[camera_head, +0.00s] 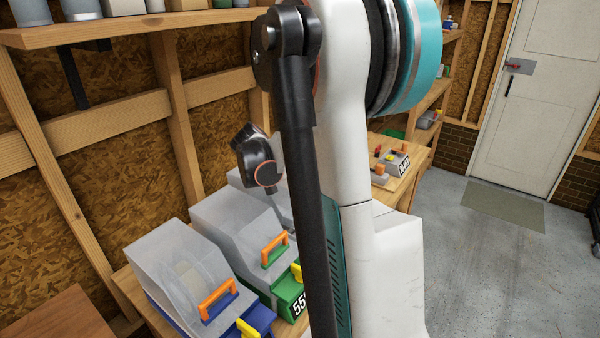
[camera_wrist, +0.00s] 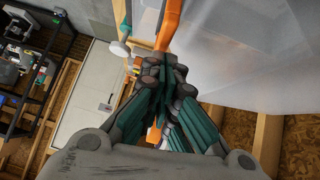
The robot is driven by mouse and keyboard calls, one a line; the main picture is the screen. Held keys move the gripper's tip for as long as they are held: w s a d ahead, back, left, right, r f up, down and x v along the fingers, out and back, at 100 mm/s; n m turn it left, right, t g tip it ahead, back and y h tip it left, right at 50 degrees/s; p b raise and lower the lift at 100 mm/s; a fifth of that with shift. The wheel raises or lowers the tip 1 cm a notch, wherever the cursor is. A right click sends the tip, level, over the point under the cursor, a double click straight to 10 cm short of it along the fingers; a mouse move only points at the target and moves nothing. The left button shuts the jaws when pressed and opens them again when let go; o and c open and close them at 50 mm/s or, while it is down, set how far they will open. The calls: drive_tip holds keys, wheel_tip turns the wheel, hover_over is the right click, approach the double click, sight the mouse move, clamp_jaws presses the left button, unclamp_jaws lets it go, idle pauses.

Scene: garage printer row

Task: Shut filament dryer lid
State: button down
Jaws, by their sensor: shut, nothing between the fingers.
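Filament dryers with translucent grey lids stand in a row on the wooden bench in the head view. The near one has a blue base (camera_head: 255,318) and an orange lid handle (camera_head: 218,298). The one behind has a green base (camera_head: 289,292), a partly hidden label and an orange handle (camera_head: 274,244). Another pale lid shows farther back, mostly covered by my arm; its angle is unclear. In the wrist view my gripper (camera_wrist: 168,75) is shut and empty. Its tips are close to an orange bar (camera_wrist: 168,25) beside a large translucent panel (camera_wrist: 245,50); contact cannot be told.
A wooden shelf (camera_head: 130,30) with containers runs above the bench along the wall. A small labelled unit (camera_head: 398,163) with coloured knobs stands farther along the bench. Clear concrete floor (camera_head: 490,270) lies right, with a mat (camera_head: 503,208) before a white door (camera_head: 535,95).

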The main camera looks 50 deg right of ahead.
drive_tip(key=s+f+b, duration=0.1)
drive_tip(key=s+f+t, duration=0.1)
drive_tip(key=f, duration=0.1)
drive_tip(key=shift+d+f+m+b, duration=0.1)
drive_tip(key=shift+m+b, duration=0.2)
drive_tip(key=shift+b, duration=0.1)
drive_tip(key=shift+w, duration=0.15)
drive_tip(key=shift+r+p, duration=0.55)
drive_tip(key=shift+r, duration=0.1)
drive_tip(key=d+r+p+v, duration=0.1)
drive_tip(key=p+v, duration=0.3)
drive_tip(key=v, duration=0.8)
drive_tip(key=shift+d+r, duration=0.2)
